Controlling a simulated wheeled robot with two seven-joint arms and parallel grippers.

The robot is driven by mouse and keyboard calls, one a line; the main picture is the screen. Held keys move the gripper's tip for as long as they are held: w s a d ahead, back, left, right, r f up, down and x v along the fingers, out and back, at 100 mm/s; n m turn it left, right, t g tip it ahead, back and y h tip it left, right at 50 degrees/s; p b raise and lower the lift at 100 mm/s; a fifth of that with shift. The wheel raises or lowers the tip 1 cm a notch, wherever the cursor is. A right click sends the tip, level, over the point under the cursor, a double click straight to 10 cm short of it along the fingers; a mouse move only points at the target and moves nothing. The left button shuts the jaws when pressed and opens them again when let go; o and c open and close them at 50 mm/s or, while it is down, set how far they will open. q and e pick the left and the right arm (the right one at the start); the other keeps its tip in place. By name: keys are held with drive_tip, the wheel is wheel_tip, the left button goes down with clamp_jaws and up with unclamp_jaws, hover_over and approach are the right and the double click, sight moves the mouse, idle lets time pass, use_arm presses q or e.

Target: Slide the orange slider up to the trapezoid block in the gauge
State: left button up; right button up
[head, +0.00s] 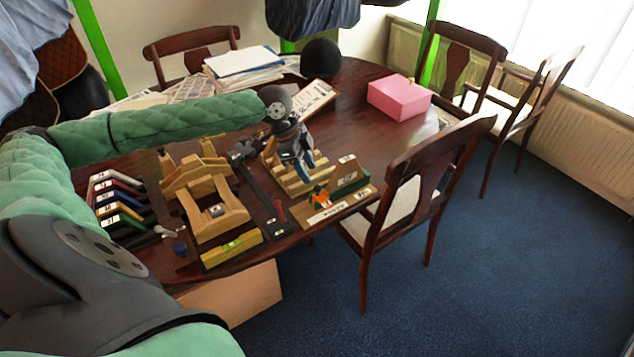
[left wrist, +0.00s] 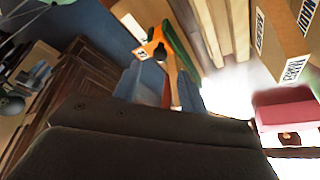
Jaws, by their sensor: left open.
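The orange slider (head: 320,195) sits on the wooden gauge (head: 345,206) near the table's front edge, by a green strip (head: 351,181). In the left wrist view the slider (left wrist: 152,47) shows beyond my fingers, against the green strip (left wrist: 183,42). A light wooden piece (left wrist: 169,66) shows close to the slider; I cannot tell for sure whether it is the trapezoid block. My left gripper (head: 304,163) is open, pointing down, above and slightly behind the slider in the head view. It appears apart from the slider. My right gripper is not in view.
A slatted wooden rack (head: 291,180) lies under my left gripper. A wooden saddle stand (head: 215,208), a yellow level (head: 231,249) and a rack of coloured handles (head: 118,207) are to the left. A pink box (head: 399,97) is behind right. A chair (head: 425,180) stands close to the front edge.

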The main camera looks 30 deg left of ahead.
sight(317, 187)
use_arm(q)
drive_tip(key=shift+p+x, duration=0.4)
drive_tip(key=shift+x, duration=2.5)
drive_tip(key=shift+r, duration=0.1)
clamp_jaws()
